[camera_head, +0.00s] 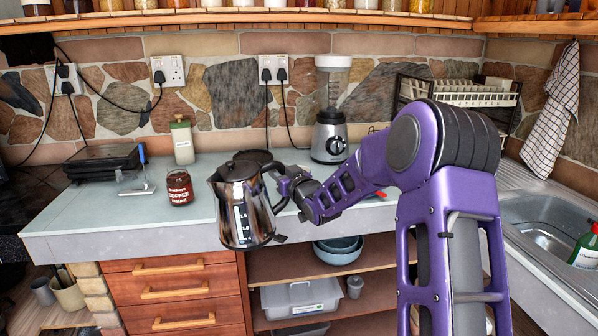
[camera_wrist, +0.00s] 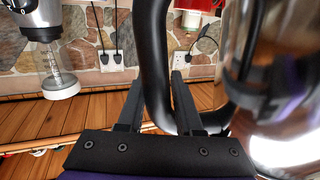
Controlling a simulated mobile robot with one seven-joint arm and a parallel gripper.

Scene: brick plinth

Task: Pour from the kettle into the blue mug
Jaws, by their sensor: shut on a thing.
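The kettle (camera_head: 236,207) is shiny metal with a black lid and black handle, and its spout points left in the head view. It looks roughly upright, in front of the counter's front edge. My gripper (camera_head: 285,187) is shut on the kettle's handle from the right. In the wrist view the black handle (camera_wrist: 154,50) passes between the fingers of my gripper (camera_wrist: 157,85), and the shiny body (camera_wrist: 280,75) fills the right side. I cannot make out a blue mug in either view; the kettle and my arm hide part of the counter.
The grey counter (camera_head: 100,215) holds a coffee jar (camera_head: 179,187), a bottle (camera_head: 182,140), a black grill (camera_head: 103,160) and a blender (camera_head: 329,135). A dish rack (camera_head: 460,93) and sink (camera_head: 545,235) are at right. Blue bowls (camera_head: 338,254) sit on the shelf below.

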